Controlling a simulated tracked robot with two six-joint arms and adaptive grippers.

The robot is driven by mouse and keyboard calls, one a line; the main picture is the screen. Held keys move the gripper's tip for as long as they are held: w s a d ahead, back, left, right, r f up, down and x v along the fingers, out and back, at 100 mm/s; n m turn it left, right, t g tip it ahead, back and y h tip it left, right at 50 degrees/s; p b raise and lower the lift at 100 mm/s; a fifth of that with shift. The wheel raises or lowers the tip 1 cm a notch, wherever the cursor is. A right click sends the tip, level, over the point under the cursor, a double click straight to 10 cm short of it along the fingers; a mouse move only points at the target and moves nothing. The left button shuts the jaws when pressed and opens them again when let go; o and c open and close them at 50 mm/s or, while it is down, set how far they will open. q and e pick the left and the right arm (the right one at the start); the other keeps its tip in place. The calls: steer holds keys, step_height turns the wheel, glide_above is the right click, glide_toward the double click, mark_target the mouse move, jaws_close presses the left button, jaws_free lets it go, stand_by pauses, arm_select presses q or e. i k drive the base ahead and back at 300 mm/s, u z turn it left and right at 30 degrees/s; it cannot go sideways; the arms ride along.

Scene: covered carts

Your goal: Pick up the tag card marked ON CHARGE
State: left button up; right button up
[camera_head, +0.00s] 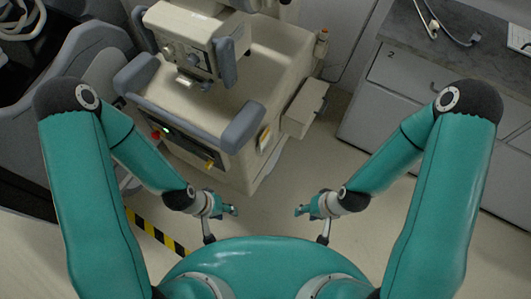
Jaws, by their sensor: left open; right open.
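I cannot read the words ON CHARGE anywhere in the head view. A small white and yellow card-like piece (264,138) is on the right side of the cream cart (232,165); its marking is too small to read. A white sheet or card (519,38) with faint print lies on the grey counter at the upper right, partly cut by the picture edge. My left gripper (221,217) is open and empty, in front of the cart's base. My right gripper (309,217) is open and empty, to its right. Both are well apart from either card.
Grey cables (447,32) lie on the counter top (405,28) above drawers (395,78); one drawer is marked 2. A box (304,108) juts from the cart's right side. Yellow-black tape (150,229) crosses the floor at left. Floor between cart and drawers (335,165) is clear.

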mark_target(264, 139)
steer(key=u, duration=0.9)
steer(key=k, duration=0.1)
steer(key=z, duration=0.5)
steer(key=i, duration=0.2)
steer(key=u, duration=2.35)
steer(key=k, duration=1.55)
steer(key=z, duration=0.9)
steer(key=i, duration=1)
